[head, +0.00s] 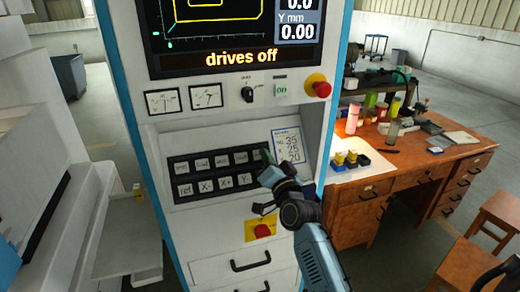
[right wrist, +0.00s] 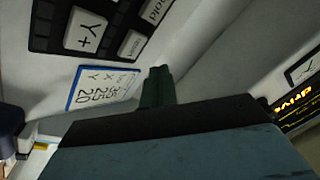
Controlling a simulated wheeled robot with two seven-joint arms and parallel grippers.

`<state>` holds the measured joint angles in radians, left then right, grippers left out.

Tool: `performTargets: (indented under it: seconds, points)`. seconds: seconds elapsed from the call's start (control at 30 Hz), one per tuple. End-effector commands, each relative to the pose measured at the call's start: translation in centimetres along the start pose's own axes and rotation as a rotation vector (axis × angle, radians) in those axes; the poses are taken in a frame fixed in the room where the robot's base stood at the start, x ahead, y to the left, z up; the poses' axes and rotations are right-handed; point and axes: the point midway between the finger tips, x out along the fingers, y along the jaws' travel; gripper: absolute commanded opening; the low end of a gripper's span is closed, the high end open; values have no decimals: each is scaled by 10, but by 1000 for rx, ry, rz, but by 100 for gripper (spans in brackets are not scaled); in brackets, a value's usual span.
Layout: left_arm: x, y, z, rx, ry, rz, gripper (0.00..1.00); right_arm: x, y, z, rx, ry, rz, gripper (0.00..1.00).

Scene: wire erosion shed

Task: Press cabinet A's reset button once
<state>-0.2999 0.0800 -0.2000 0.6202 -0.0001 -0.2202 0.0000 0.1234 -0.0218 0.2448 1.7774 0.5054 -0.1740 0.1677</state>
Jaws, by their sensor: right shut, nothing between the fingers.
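The cabinet (head: 223,237) is white with blue edges, and its screen (head: 232,30) reads "drives off". No letter naming it is legible. A sloped panel carries a black keypad (head: 222,170) with two rows of pale keys. The wrist view shows a Y+ key (right wrist: 85,30), a hold key (right wrist: 155,11) and a small-lettered key (right wrist: 132,45) I cannot read surely. I cannot tell which is reset. My right gripper (head: 266,158) is shut and empty by the keypad's right end; its dark fingertips (right wrist: 158,75) are beside the card. Contact is unclear. My left gripper is out of view.
A blue-edged number card (head: 289,146) lies right of the keypad. A red mushroom button (head: 318,86) and rotary switch (head: 248,93) sit above; another red button (head: 262,230) sits below, near my right arm. A wooden desk (head: 425,153) stands right.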

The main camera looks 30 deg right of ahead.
Motion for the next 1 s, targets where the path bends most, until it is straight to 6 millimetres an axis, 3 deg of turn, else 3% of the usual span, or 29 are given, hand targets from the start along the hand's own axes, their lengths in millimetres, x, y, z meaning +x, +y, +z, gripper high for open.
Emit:
performTargets:
  seconds: [0.1, 0.27, 1.0]
  points:
    - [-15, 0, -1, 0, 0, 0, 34, -8, -9, -8, -1, -2, 1, 0]
    - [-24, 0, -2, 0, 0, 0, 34, -16, -13, -13, -1, -1, 0, 0]
    - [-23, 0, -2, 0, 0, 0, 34, -18, -13, -12, 0, -1, 0, 0]
